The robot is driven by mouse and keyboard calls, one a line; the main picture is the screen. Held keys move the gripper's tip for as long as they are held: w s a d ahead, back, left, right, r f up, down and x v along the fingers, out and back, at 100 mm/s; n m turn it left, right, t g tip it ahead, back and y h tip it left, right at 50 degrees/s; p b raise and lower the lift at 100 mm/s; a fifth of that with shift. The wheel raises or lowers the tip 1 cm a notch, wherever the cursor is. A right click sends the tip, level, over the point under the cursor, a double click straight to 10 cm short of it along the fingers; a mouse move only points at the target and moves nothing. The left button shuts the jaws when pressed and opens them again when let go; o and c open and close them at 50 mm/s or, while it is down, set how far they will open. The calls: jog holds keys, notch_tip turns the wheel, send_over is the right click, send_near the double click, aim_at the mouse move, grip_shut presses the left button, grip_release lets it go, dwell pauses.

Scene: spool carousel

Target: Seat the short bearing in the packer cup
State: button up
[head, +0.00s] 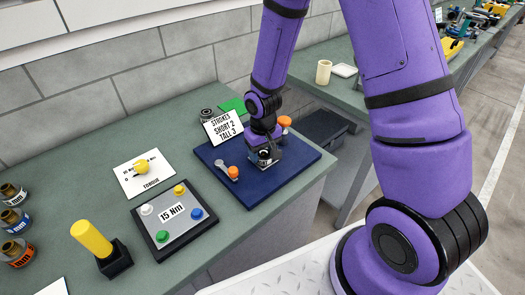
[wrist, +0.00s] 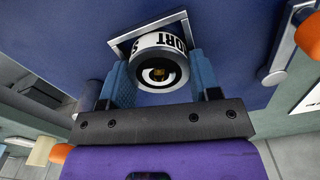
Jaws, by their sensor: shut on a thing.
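The short bearing (wrist: 160,68) is a round piece with a white band lettered in black, a dark ring and a bright centre. In the wrist view it sits between the two blue fingers of my gripper (wrist: 158,76), which is shut on it. The square metal packer cup (wrist: 148,27) surrounds its far end; how deep it goes is hidden. In the head view my gripper (head: 264,157) points down over the blue mat (head: 232,190), and the bearing and cup are mostly hidden by it.
Orange-knobbed levers (head: 233,172) stand left and behind the gripper. A sign (head: 223,127) reads STROKES SHORT 2 TALL 3. A button panel (head: 173,212) reading 15 Nm, a yellow-knobbed torque dial (head: 142,167) and a yellow handle (head: 91,239) are left. The mat's front is clear.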

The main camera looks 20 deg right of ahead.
jog(key=shift+s+f, duration=0.15)
jog(key=shift+f, duration=0.05)
jog(key=shift+s+f, duration=0.2)
jog(key=shift+f, duration=0.05)
jog(key=o, duration=1)
jog(key=shift+c, duration=0.2)
jog(key=shift+w+r, duration=0.1)
jog(key=shift+r, duration=0.2)
jog(key=shift+o, duration=0.7)
notch_tip(320, 180, up, 11)
jog(key=shift+w+f, duration=0.15)
jog(key=shift+w, duration=0.1)
notch_tip(320, 180, up, 17)
jog(key=t, duration=0.3)
send_over(263, 152)
jog(key=s+d, duration=0.4)
jog(key=s, duration=0.4)
jog(key=s+d+r+t, duration=0.1)
jog(key=s+r, duration=0.3)
jog(key=s, duration=0.3)
jog(key=s+d+r+m+t, duration=0.1)
jog(key=s+d+r, duration=0.1)
jog(key=s+r, duration=0.3)
jog(key=shift+s, duration=0.85)
